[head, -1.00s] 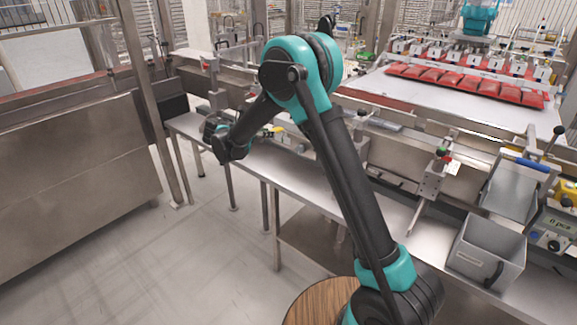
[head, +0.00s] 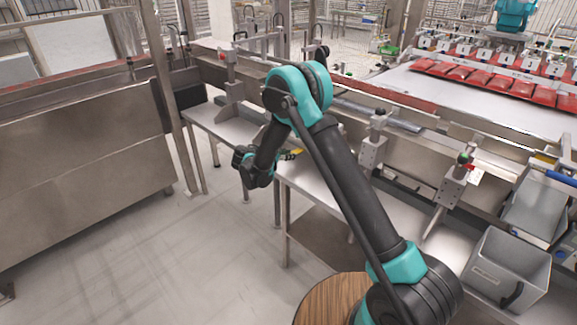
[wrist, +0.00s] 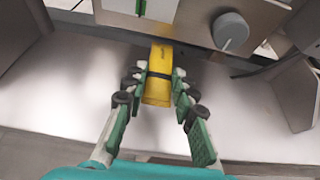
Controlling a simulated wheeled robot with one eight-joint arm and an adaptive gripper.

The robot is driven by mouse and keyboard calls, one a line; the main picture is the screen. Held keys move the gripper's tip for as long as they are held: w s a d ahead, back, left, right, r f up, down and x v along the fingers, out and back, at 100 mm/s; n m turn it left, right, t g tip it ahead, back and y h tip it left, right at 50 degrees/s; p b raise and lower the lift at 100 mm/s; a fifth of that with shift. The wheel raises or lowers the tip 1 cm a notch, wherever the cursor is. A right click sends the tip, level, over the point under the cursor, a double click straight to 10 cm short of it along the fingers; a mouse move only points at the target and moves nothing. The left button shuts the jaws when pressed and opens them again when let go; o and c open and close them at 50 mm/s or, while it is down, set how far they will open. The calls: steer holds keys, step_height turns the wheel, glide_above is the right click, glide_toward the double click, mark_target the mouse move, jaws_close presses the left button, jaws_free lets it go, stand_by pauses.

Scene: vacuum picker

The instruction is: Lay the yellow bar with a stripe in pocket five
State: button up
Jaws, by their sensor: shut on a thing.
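The yellow bar (wrist: 159,80) with a dark stripe across it shows in the wrist view, pointing away from me. My gripper (wrist: 160,76) is shut on it, with one finger on each side. In the head view a small piece of the yellow bar (head: 296,152) shows just right of my wrist, over the steel ledge. My fingers are too small and partly hidden there to make out.
In the wrist view, a metal wall with a grey knob (wrist: 230,31) stands just beyond the bar. In the head view, clamp posts (head: 373,143) rise from the steel ledge. A grey bin (head: 507,268) stands at right. Open floor (head: 150,250) lies at left.

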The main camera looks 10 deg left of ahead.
mark_target(288, 169)
steer(key=shift+f, duration=2.75)
steer(key=o, duration=1.1)
steer(key=shift+f, duration=0.1)
